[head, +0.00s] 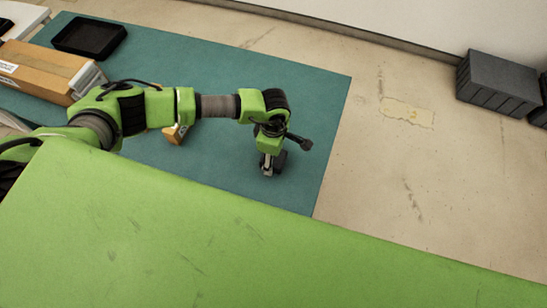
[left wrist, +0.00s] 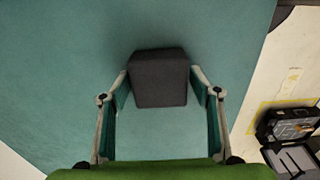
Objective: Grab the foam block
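The foam block is a dark grey block. In the left wrist view the block (left wrist: 158,80) sits in the middle, between the tips of my left gripper (left wrist: 160,85). The fingers are spread wide, one on each side of the block. Whether the pads touch its sides is hard to tell. In the head view my left gripper (head: 268,163) points down at the teal mat, and the block (head: 281,161) shows partly behind it, low on the mat. My right gripper is not in view.
The teal mat (head: 310,110) has free room around the block. A black tray (head: 88,37) and a brown box (head: 38,72) lie at the upper left. Dark crates (head: 498,82) stand by the wall at right. A small orange-brown object (head: 176,134) lies beneath my arm.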

